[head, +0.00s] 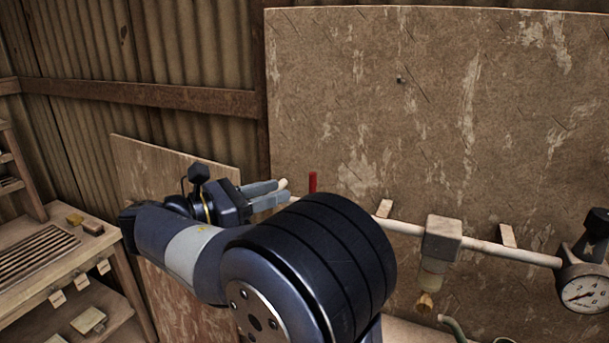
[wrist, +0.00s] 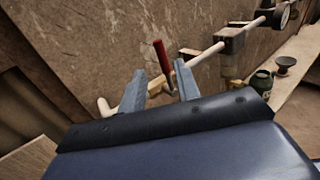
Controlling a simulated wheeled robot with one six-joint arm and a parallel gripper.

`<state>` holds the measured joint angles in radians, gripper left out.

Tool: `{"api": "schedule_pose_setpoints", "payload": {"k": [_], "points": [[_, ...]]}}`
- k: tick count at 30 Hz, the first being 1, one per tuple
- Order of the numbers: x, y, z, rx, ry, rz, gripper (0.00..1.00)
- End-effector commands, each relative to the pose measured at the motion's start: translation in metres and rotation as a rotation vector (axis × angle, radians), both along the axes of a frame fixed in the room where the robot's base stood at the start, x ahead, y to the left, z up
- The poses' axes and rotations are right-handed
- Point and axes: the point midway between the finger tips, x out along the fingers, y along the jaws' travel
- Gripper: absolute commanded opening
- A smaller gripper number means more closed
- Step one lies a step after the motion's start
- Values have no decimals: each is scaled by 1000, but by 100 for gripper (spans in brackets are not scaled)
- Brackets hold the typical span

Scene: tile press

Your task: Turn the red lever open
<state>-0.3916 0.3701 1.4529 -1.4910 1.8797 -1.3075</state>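The red lever (head: 312,183) stands upright on the pale pipe (head: 401,227) in the head view, just right of my gripper (head: 284,191). In the wrist view the red lever (wrist: 161,56) is tilted and shows between the two fingers of my gripper (wrist: 160,84), nearer the right finger. The fingers are apart. I cannot tell whether either finger touches the lever. The lever's lower end and its joint with the pipe are hidden by my arm in the head view.
The pipe runs along a worn board (head: 430,110) to a block fitting (head: 442,238) and a pressure gauge (head: 584,289) at the right. A wooden bench (head: 60,285) stands at the left. A dark green jar (wrist: 261,83) stands on a shelf in the wrist view.

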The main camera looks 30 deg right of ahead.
Motion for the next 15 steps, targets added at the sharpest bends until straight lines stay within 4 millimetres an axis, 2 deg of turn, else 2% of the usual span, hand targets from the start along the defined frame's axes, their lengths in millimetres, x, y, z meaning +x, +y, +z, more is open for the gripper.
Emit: {"api": "schedule_pose_setpoints", "payload": {"k": [9, 15], "points": [[3, -61, 1, 1, 0, -4, 31], [5, -85, 1, 1, -1, -1, 31]]}}
